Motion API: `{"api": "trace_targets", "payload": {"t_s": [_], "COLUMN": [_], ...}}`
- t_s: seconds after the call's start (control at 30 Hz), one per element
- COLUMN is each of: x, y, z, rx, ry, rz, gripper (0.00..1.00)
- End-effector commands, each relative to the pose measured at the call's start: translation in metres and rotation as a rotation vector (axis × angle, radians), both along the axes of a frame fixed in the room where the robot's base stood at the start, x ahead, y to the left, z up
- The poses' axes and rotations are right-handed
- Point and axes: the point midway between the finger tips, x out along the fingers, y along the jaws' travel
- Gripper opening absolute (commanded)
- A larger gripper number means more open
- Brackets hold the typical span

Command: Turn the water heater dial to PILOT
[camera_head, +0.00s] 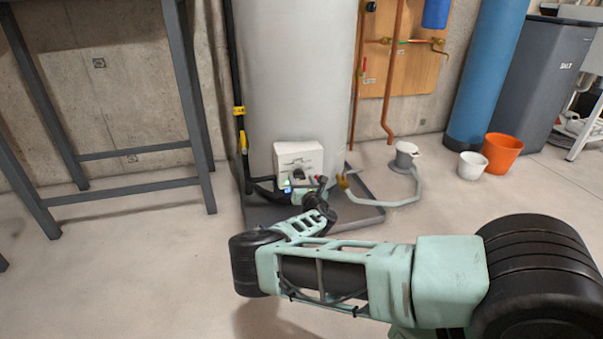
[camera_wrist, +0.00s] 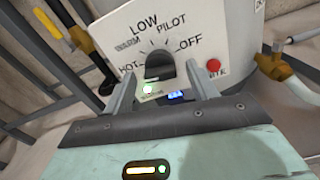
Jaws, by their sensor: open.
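The water heater (camera_head: 296,75) is a tall pale grey tank. Its white control box (camera_head: 298,153) sits low on the front. In the wrist view, the panel (camera_wrist: 118,45) carries the words HOT, WARM, LOW, PILOT and OFF around a black dial (camera_wrist: 160,64). I cannot tell for sure which word the dial points at. My gripper (camera_wrist: 160,72) is open, with one finger on each side of the dial as seen here; whether they touch it is unclear. In the head view, my gripper (camera_head: 301,187) is at the front of the box, and the dial is hard to make out.
A red button (camera_wrist: 214,66) is right of the dial. A brass valve (camera_wrist: 272,66) with a grey hose is further right. A yellow-handled valve on a black pipe (camera_wrist: 80,45) is at left. A dark drain pan (camera_head: 355,213) lies under the tank. A steel-legged table (camera_head: 130,152) stands left.

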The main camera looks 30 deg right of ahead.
Motion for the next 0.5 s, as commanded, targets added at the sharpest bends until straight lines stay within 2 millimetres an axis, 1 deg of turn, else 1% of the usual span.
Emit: {"api": "trace_targets", "payload": {"t_s": [0.37,0.4,0.47,0.5], "x": [0.0005,0.0005,0.0005,0.0005], "y": [0.0020,0.0019,0.0019,0.0019], "z": [-0.0005,-0.0004,-0.0004,-0.0004], "rx": [0.000,0.000,0.000,0.000], "ry": [0.001,0.001,0.001,0.001], "rz": [0.001,0.001,0.001,0.001], "gripper": [0.58,0.53,0.36,0.25]}}
